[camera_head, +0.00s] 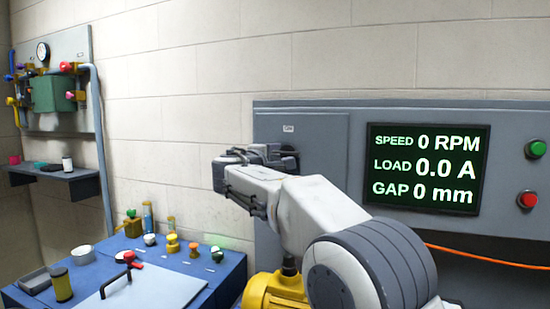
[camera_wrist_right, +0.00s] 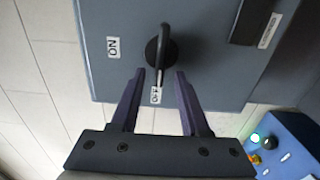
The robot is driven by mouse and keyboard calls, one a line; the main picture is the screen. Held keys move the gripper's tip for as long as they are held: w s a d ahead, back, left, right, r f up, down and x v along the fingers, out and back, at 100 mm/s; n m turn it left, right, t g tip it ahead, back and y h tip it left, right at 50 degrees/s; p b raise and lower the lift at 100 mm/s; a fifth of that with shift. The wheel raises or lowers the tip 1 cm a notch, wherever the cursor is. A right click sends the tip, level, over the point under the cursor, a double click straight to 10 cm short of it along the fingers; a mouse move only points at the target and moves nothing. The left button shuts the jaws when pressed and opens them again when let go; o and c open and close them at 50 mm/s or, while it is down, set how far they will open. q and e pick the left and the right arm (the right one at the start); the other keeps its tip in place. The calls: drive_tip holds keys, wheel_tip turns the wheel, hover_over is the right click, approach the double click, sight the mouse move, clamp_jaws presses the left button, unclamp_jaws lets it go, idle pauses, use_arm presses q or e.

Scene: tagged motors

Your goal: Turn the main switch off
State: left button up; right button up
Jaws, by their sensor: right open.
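The main switch is a black rotary handle (camera_wrist_right: 160,48) on a grey cabinet face, with an ON label (camera_wrist_right: 113,47) to its left and an OFF label (camera_wrist_right: 156,95) below it in the right wrist view. The handle lies lengthwise up and down in that view, its near end towards the OFF label. My right gripper (camera_wrist_right: 160,72) is open, its fingertips on either side of the handle's near end; I cannot tell if they touch it. In the head view the right gripper (camera_head: 268,153) is at the cabinet and mostly hides the switch (camera_head: 290,152). My left gripper is not in view.
The cabinet (camera_head: 365,108) has a display reading 0 RPM (camera_head: 425,168), a green button (camera_head: 536,148) and a red button (camera_head: 528,200). A yellow motor (camera_head: 272,290) stands below my right arm. A blue bench (camera_head: 215,275) with several small parts is at the left.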

drive_tip(key=b+v, duration=0.3)
drive_tip(key=v, duration=0.6)
drive_tip(key=shift+s+a+b, duration=0.15)
drive_tip(key=shift+s+b, duration=0.15)
drive_tip(key=shift+s, duration=0.05)
drive_tip(key=s+d+f+m+g+y+p, duration=0.1)
drive_tip(key=s+d+f+g+y, duration=0.2)
drive_tip(key=s+f, duration=0.5)
drive_tip(key=s+d+f+m+g+p, duration=0.1)
drive_tip(key=s+d+f+g, duration=0.3)
drive_tip(key=f, duration=0.7)
drive_tip(key=s+d+f+m+g+y+p, duration=0.1)
drive_tip(key=s+f+g, duration=0.4)
drive_tip(key=s, duration=0.8)
drive_tip(key=s+d+f+m+g+y+p, duration=0.1)
drive_tip(key=s+f+m+g, duration=0.3)
drive_tip(key=s+f, duration=0.6)
drive_tip(key=s+d+g+y, duration=0.1)
drive_tip(key=s, duration=0.2)
drive_tip(key=shift+s+d+f+y, duration=0.25)
drive_tip(key=shift+s+f+y, duration=0.05)
drive_tip(key=shift+s+f, duration=0.1)
